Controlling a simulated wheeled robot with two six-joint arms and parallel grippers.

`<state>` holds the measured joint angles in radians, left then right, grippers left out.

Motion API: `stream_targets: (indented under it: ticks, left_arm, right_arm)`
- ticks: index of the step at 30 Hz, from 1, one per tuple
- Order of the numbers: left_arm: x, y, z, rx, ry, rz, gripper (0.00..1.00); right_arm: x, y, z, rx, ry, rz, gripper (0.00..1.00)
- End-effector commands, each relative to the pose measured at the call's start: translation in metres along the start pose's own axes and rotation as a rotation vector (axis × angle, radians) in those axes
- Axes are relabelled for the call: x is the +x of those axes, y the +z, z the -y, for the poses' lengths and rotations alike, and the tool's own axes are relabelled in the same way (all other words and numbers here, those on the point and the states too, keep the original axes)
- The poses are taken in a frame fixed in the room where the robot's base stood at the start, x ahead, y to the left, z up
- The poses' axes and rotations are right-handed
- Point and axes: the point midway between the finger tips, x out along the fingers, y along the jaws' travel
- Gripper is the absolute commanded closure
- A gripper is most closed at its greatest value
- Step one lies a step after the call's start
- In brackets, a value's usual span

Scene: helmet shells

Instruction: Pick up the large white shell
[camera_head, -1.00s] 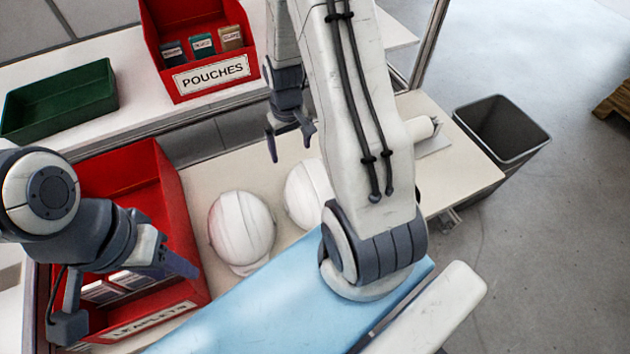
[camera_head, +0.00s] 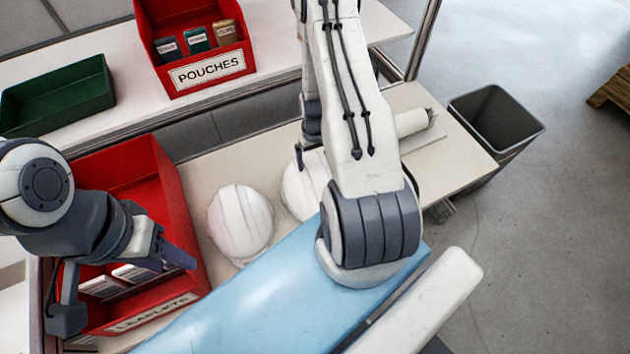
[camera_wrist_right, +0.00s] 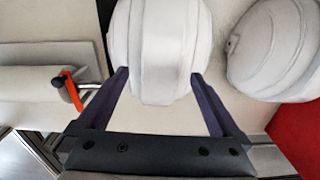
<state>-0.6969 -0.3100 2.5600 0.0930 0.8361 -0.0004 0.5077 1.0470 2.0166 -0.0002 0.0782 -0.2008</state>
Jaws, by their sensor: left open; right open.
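Two white helmet shells lie on the table. One shell (camera_head: 241,222) is beside the red leaflets bin. The other shell (camera_head: 303,188) is to its right, partly hidden by my right arm. In the right wrist view, this right-hand shell (camera_wrist_right: 155,45) is in the middle, and the left-hand one (camera_wrist_right: 275,50) is at the right edge. I cannot tell for sure which is larger. My right gripper (camera_wrist_right: 160,75) is open, its fingertips at either side of the right-hand shell's near end; contact is unclear. My left gripper (camera_head: 122,288) is open and empty over the leaflets bin.
The red leaflets bin (camera_head: 160,185) stands left of the shells. A light blue surface (camera_head: 250,300) lies in front. A white roll (camera_head: 412,122) is at the table's right. Behind are a red pouches bin (camera_head: 160,80) and green tray (camera_head: 60,98). A grey trash bin (camera_head: 495,120) stands right.

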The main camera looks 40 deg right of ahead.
Motion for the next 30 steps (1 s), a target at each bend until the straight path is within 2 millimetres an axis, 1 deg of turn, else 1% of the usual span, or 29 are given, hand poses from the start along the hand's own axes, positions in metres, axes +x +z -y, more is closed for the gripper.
stream_targets:
  ticks: [3,6,13,14,15,17,18,20,21,22,30]
  left_arm:
    - [-0.004,0.000,0.000,0.000,0.000,0.000,0.50]
    - [-0.004,0.000,0.000,0.000,0.000,0.000,0.50]
    - [-0.004,0.000,0.000,0.000,0.000,0.000,0.50]
    - [-0.004,0.000,0.000,0.000,0.000,0.000,0.50]
    - [-0.004,0.000,0.000,0.000,0.000,0.000,0.50]
    - [-0.004,0.000,0.000,0.000,0.000,0.000,0.50]
    - [-0.004,0.000,0.000,0.000,0.000,0.000,0.50]
    - [-0.004,0.000,0.000,0.000,0.000,0.000,0.50]
    - [-0.004,0.000,0.000,0.000,0.000,0.000,0.50]
    - [-0.004,0.000,0.000,0.000,0.000,0.000,0.50]
    - [-0.004,0.000,0.000,0.000,0.000,0.000,0.50]
  right_arm:
    - [0.015,0.000,0.000,0.000,0.000,0.002,0.00]
    - [0.021,0.000,0.000,0.000,0.000,0.001,0.00]
    - [0.023,0.000,0.000,0.000,0.000,0.000,0.00]
    - [0.023,0.000,0.000,0.000,0.000,0.000,0.04]
    - [0.022,0.000,0.000,0.000,0.000,0.000,0.19]
    - [0.022,0.000,0.000,0.000,0.000,0.000,0.42]
    - [0.022,0.000,0.000,0.000,0.000,0.000,0.57]
    - [0.022,0.000,0.000,0.000,0.000,0.000,0.80]
    - [0.022,0.000,0.000,0.000,0.000,0.000,0.96]
    - [0.023,0.000,0.000,0.001,0.000,0.000,1.00]
    - [0.022,0.000,0.000,0.001,0.000,0.000,1.00]
